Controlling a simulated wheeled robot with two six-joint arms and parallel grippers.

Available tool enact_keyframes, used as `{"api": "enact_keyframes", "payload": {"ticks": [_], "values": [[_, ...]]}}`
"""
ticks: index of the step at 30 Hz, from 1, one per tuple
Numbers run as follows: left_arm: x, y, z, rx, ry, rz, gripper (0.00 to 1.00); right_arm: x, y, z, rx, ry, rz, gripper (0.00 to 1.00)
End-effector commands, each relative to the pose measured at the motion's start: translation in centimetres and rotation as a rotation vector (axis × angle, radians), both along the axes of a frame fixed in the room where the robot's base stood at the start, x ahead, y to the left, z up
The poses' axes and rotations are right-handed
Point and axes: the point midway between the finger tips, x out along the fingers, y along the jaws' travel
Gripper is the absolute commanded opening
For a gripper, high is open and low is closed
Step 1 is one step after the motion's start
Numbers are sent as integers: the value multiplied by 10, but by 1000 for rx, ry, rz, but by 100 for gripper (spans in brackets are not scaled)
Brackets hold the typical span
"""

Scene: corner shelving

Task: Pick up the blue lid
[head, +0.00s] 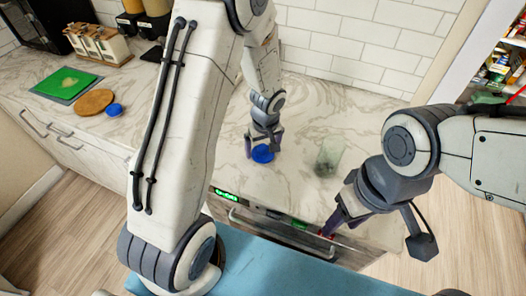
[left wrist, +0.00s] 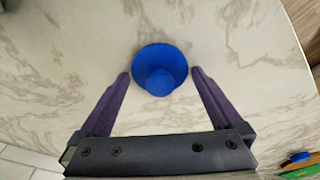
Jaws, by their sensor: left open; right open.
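The blue lid (head: 263,154) lies on the marble counter near its front edge, below my left gripper (head: 261,143). In the left wrist view the round lid (left wrist: 160,70), with a raised knob, shows between the tips of the open purple fingers of my left gripper (left wrist: 160,74). A narrow gap shows on each side, and the gripper is empty. I cannot tell the exact height of the fingertips above the counter. My right gripper (head: 342,222) is open near the counter's front edge, right of the lid, with nothing visible in it.
Another small blue item (head: 114,109) lies far left beside a round wooden board (head: 94,102) and a green board (head: 66,85). A drawer with a handle (head: 285,235) is below the edge.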

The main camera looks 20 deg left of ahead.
Motion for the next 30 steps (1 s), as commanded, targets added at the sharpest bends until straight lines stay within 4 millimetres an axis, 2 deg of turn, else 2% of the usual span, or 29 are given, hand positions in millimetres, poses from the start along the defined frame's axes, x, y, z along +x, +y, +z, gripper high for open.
{"api": "enact_keyframes", "payload": {"ticks": [5,6,10,20,25,29,30], "values": [[0,0,0,0,-1,0,100,0,0,0,0,0,0,51],[0,0,0,0,-1,0,85,0,0,0,0,0,0,51],[0,0,0,1,-1,0,35,0,0,0,0,0,0,51],[0,0,3,0,-2,2,34,0,0,0,0,0,0,51],[1,0,19,-1,-6,1,34,0,0,-1,0,0,0,51],[2,0,43,-1,-9,2,34,0,0,-5,0,0,0,51],[6,-8,45,-1,-7,-4,34,0,0,-8,0,0,0,51]]}}
